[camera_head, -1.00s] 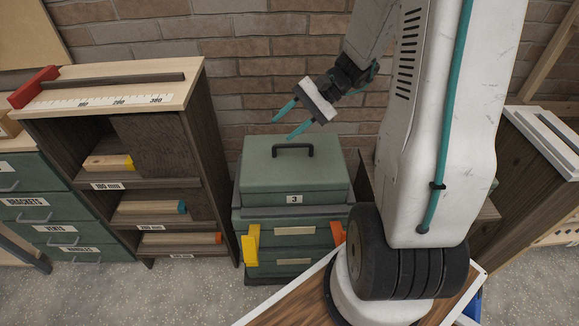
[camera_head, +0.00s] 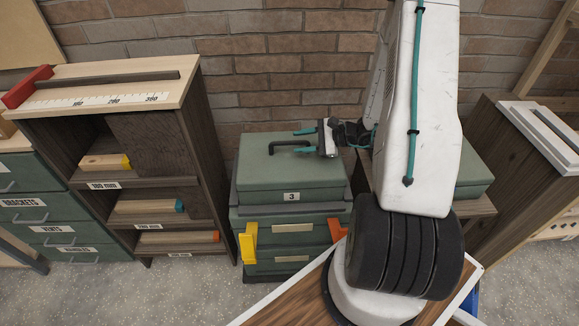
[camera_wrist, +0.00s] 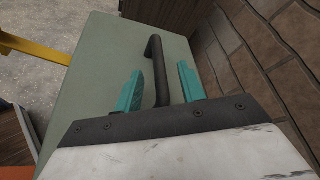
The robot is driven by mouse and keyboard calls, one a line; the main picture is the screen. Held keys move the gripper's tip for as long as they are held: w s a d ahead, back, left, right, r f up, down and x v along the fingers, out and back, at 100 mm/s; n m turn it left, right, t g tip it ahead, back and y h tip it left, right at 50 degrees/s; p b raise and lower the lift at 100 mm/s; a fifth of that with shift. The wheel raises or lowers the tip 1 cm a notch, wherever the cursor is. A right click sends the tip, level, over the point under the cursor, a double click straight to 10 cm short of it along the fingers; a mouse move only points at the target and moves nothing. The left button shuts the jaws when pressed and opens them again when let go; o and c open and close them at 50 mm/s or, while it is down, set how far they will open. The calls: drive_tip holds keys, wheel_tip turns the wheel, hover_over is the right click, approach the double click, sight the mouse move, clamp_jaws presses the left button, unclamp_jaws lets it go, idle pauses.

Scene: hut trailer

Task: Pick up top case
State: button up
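The top case (camera_head: 291,178) is a green box with a black handle (camera_head: 291,144) on its lid and a label "3" on its front. It sits on top of a stack of green cases (camera_head: 292,228). My gripper (camera_head: 298,140) is open at the right end of the handle, with its teal fingers pointing left. The lid (camera_wrist: 95,95) spreads beneath.
Yellow (camera_head: 248,243) and orange (camera_head: 336,230) latches flank the lower stack. A wooden shelf unit (camera_head: 195,150) stands close on the left. Another green case (camera_head: 474,172) rests on a stand at right, partly behind my arm. A brick wall (camera_head: 265,85) is behind.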

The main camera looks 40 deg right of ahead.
drive_tip(key=shift+x, duration=1.35)
clamp_jaws()
drive_tip(key=shift+r, duration=0.1)
